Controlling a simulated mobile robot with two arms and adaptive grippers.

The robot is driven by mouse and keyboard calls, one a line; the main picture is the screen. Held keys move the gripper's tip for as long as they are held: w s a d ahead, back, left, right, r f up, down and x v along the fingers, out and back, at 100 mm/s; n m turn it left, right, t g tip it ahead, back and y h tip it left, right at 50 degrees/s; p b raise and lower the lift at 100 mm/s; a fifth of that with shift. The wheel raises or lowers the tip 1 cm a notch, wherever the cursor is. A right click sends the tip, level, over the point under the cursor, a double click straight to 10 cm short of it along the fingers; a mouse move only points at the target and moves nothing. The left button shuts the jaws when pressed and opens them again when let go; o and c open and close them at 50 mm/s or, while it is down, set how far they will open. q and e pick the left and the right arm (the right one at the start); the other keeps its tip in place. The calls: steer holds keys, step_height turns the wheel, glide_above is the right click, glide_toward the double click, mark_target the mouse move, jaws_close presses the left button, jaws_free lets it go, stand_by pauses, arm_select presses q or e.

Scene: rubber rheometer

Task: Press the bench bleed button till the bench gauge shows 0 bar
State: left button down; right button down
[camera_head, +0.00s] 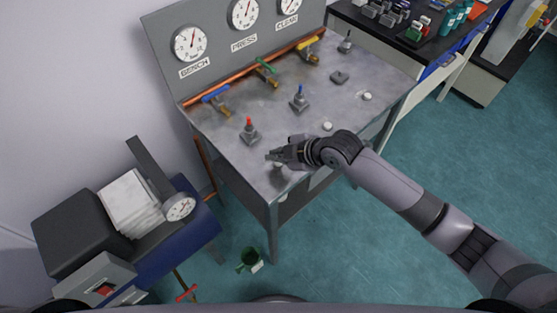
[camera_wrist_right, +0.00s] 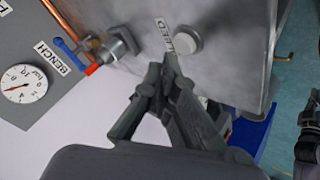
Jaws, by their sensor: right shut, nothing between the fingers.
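The bench gauge (camera_head: 190,43) is a white dial on the upright grey panel, above the label BENCH. It also shows at the left of the wrist view (camera_wrist_right: 24,83); its reading is too small to tell surely. The bench bleed button (camera_wrist_right: 187,40) is a round white button beside a BLEED label on the metal bench top. In the head view it is mostly hidden at my right gripper (camera_head: 272,157). That gripper is shut and empty, its fingertips (camera_wrist_right: 167,66) close to the button and label; they look apart from the button.
A blue-handled valve (camera_head: 215,93) and a red-topped fitting (camera_head: 249,130) stand near the bench's left side. Other white buttons (camera_head: 327,126) line the front edge. A blue cart (camera_head: 185,225) with a gauge stands at left.

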mark_target(278, 164)
stand_by(0.7)
steer(key=shift+f, duration=0.45)
steer(key=shift+f+b, duration=0.35)
steer(key=shift+f, duration=0.15)
stand_by(0.7)
steer(key=shift+r+p, duration=0.9)
steer(key=shift+r, duration=0.1)
step_height(278, 164, up, 5)
steer(key=p, duration=0.4)
steer(key=shift+p, duration=0.4)
